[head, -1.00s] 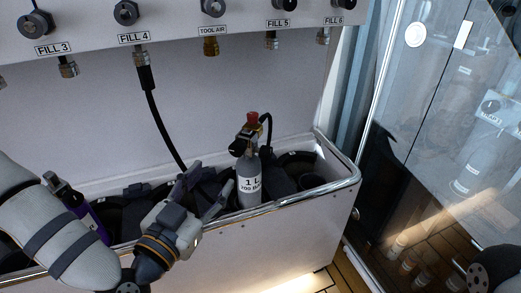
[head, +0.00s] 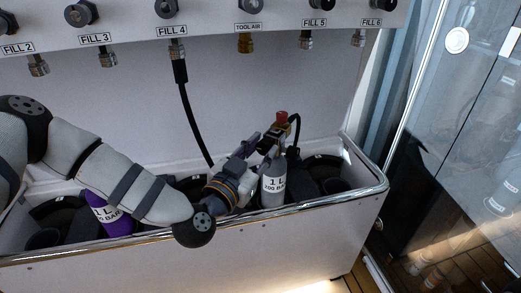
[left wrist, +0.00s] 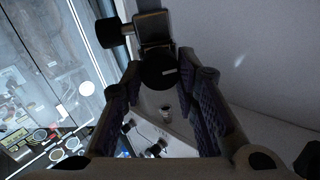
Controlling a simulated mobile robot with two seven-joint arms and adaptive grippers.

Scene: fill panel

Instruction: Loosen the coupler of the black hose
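The black hose (head: 190,113) hangs from a coupler (head: 180,70) under the FILL 4 port, and its lower end is hidden behind my left gripper. A white 1 L cylinder (head: 272,187) stands upright in the trough, with a red-topped valve (head: 281,117) and a short black hose loop (head: 297,127) at its right. My left gripper (head: 264,146) is at the left of this valve. In the left wrist view its fingers (left wrist: 159,88) are spread on both sides of a round black part (left wrist: 158,72) of the valve; contact cannot be told. My right gripper is out of view.
The trough's metal rim (head: 330,198) runs along the front and right. A purple cylinder (head: 108,216) lies tilted at the left, partly behind my arm. The fill panel (head: 215,14) with several ports is above. A glass door (head: 455,150) stands at the right.

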